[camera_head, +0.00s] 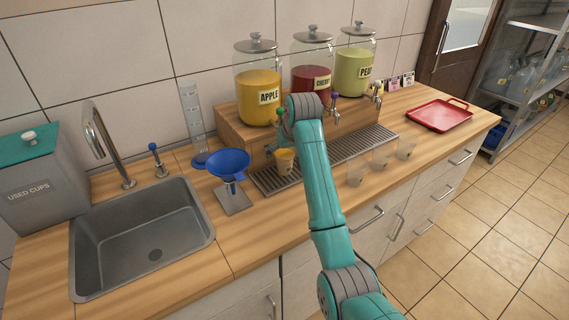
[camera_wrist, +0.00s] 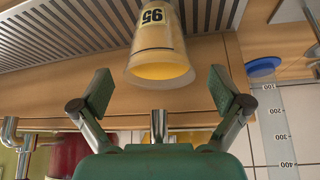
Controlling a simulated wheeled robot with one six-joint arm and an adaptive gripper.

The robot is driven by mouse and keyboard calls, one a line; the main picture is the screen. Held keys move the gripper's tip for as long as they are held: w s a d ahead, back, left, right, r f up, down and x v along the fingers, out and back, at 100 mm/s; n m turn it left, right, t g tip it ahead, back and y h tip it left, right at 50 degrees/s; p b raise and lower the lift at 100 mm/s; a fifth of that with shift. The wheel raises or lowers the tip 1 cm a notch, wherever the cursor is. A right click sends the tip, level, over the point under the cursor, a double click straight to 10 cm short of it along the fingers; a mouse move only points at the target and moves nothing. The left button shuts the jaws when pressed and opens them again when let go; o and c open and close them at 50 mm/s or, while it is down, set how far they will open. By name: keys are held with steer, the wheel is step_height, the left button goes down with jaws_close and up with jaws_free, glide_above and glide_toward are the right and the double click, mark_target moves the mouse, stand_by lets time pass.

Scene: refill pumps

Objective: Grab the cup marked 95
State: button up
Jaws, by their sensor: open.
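The cup marked 95 (camera_wrist: 160,48) is a tapered cup with a yellow filling and a black-on-yellow label. In the wrist view it is at the upper middle, upside down in the picture, with its rim towards my gripper. My gripper (camera_wrist: 160,90) is open, with one finger on each side of the cup's rim end and visible gaps to both. In the head view the cup (camera_head: 285,160) stands on the drip tray (camera_head: 262,180) in front of the apple jar, close to my gripper, which is partly hidden by my arm.
Jars of apple (camera_head: 258,85), cherry (camera_head: 312,72) and pear (camera_head: 355,62) stand on a wooden riser behind the tray. A blue funnel (camera_head: 230,163) on a stand is left of the cup. Other cups (camera_head: 381,157) stand right of my arm. A sink (camera_head: 140,240) is at left.

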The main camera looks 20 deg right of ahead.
steer(key=shift+w+f, duration=0.25)
steer(key=shift+f, duration=0.2)
steer(key=c, duration=1.4)
steer(key=shift+c, duration=0.2)
steer(key=shift+r, duration=0.25)
